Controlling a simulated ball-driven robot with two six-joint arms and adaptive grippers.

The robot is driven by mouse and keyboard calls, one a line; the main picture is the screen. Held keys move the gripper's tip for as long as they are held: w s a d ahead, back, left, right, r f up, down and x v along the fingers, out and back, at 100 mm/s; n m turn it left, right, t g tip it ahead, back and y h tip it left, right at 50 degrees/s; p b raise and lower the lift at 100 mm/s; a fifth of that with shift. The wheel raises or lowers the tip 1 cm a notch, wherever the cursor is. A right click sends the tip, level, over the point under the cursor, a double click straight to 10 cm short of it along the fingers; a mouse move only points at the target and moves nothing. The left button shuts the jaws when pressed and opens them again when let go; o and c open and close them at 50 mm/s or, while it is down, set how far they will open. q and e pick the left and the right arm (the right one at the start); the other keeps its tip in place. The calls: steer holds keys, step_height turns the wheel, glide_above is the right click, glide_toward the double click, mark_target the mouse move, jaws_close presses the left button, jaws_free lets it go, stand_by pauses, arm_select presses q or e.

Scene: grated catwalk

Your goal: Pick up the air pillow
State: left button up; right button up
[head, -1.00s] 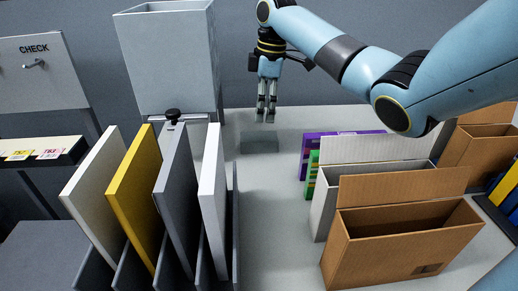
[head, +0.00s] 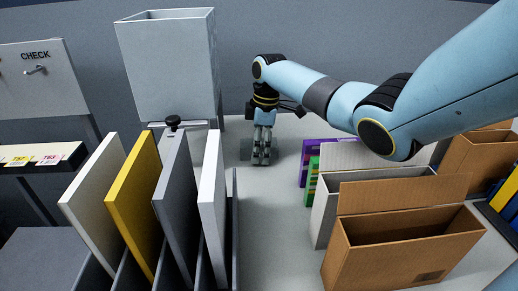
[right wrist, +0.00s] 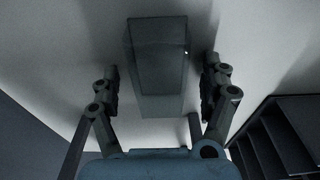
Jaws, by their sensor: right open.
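The air pillow (head: 246,150) is a translucent grey block on the grey table, seen in the head view behind the fingers of my right gripper (head: 262,160). The gripper points down and partly hides it. In the right wrist view, the air pillow (right wrist: 157,60) lies between the two spread fingers of the right gripper (right wrist: 160,82). A gap shows between the pillow and each finger. The right gripper is open and holds nothing. My left gripper is not in view.
A tall grey bin (head: 168,65) stands left of the pillow. A rack of upright panels, one of them yellow (head: 135,210), is at the front left. Cardboard boxes (head: 400,245) and a purple and green item (head: 312,165) are on the right. Bare table (head: 270,235) lies between.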

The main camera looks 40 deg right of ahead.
steer(key=c, duration=0.8)
steer(key=shift+c, duration=0.2)
steer(key=shift+r, duration=0.1)
